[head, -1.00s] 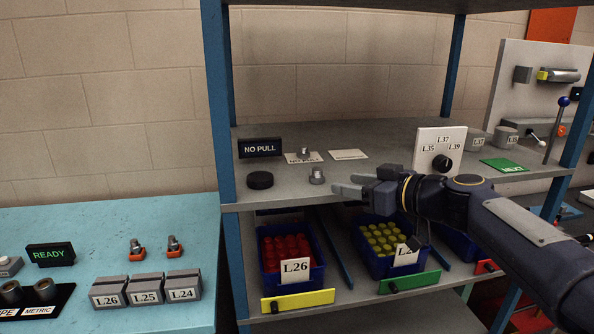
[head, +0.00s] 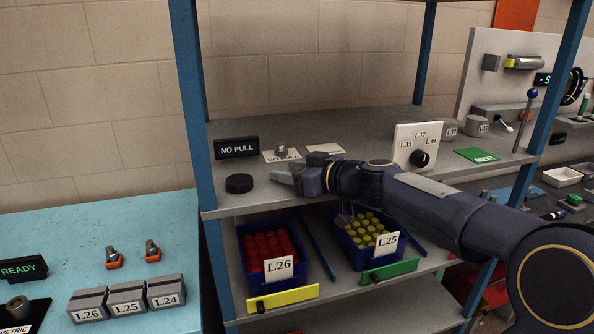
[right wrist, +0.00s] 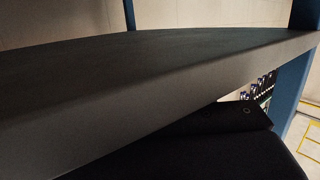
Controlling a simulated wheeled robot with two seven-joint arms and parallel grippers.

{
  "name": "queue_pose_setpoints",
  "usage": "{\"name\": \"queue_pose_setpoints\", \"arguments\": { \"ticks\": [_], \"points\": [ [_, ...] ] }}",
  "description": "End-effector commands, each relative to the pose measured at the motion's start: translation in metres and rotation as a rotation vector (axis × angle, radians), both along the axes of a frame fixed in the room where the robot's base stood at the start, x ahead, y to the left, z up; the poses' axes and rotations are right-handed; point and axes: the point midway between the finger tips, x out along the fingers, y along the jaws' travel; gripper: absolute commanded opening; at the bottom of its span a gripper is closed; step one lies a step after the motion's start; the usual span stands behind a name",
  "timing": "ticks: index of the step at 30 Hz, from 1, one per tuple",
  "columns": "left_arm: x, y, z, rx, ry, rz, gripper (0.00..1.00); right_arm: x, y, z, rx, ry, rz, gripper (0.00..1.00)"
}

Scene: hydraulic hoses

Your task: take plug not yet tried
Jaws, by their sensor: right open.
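A second metal plug that stood nearer the shelf's front edge is now hidden at my right gripper. My right gripper (head: 281,178) is open, its fingers pointing left just above the shelf's front part. Whether the hidden plug is between the fingers cannot be told. Two more metal fittings (head: 112,256) (head: 153,250) sit in orange holders on the teal table. My left gripper is not in view.
A black round puck (head: 239,183) lies left of my right gripper, below a NO PULL sign (head: 236,148). Bins of red caps (head: 266,249) and yellow caps (head: 368,231) fill the lower shelf.

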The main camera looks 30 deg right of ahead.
Motion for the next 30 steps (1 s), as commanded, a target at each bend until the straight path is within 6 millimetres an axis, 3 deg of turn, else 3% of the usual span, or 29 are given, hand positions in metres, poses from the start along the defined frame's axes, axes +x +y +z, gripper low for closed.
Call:
{"name": "queue_pose_setpoints", "arguments": {
  "ticks": [6, 15, 24, 30],
  "points": [
    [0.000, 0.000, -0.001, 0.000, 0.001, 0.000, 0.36, 0.000, 0.000, 0.000, -0.001, -0.001, -0.001, 0.44],
    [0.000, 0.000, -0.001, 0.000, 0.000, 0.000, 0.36, 0.000, 0.000, 0.000, -0.001, -0.001, -0.001, 0.06],
    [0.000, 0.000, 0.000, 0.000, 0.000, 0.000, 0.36, 0.000, 0.000, 0.003, -0.001, -0.001, 0.000, 0.06],
    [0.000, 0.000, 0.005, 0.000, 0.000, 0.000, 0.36, 0.000, 0.000, 0.023, -0.004, -0.005, 0.001, 0.06]
  ]
}}
